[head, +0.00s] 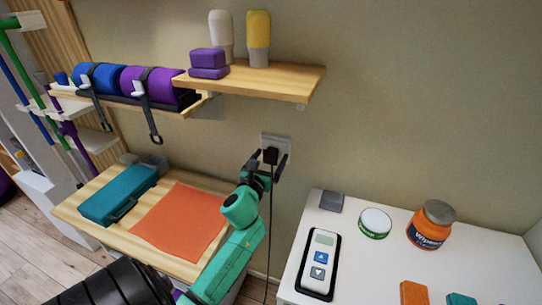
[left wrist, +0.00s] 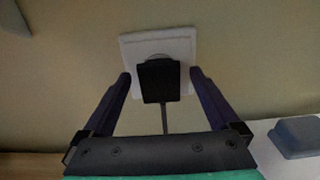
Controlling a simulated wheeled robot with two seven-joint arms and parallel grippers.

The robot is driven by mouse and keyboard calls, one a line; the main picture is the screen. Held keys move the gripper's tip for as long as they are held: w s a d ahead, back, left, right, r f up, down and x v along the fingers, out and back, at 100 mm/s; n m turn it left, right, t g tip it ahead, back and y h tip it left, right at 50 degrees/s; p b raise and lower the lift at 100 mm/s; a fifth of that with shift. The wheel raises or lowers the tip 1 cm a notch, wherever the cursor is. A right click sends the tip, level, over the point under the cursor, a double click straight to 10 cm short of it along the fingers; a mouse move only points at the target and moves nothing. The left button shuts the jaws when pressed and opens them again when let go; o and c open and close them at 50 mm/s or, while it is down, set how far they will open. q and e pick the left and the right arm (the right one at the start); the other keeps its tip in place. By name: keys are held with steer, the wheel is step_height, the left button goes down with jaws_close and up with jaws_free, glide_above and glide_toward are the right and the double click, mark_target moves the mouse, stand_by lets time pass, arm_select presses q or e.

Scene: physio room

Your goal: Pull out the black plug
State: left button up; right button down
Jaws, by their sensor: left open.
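The black plug (head: 270,155) sits in a white wall socket (head: 275,143), and its dark cable hangs straight down the wall. In the left wrist view the plug (left wrist: 160,80) is in the middle of the socket plate (left wrist: 185,45). My left gripper (head: 268,167) is open in front of the socket. In the left wrist view its two fingers (left wrist: 160,88) stand one on each side of the plug, with a gap on both sides. My right gripper is not in view.
A wooden shelf (head: 290,83) with bottles juts out above the socket. A white cabinet top (head: 385,275) with a remote, a tin and an orange jar stands at right. A wooden table (head: 90,205) with an orange cloth (head: 180,222) and teal case is at left.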

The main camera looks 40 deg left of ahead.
mark_target(269, 158)
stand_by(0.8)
arm_select(q)
jaws_close()
steer(key=shift+s+f, duration=0.1)
steer(key=shift+s+d, duration=0.1)
steer(key=shift+s, duration=0.05)
steer(key=shift+v, duration=2.75)
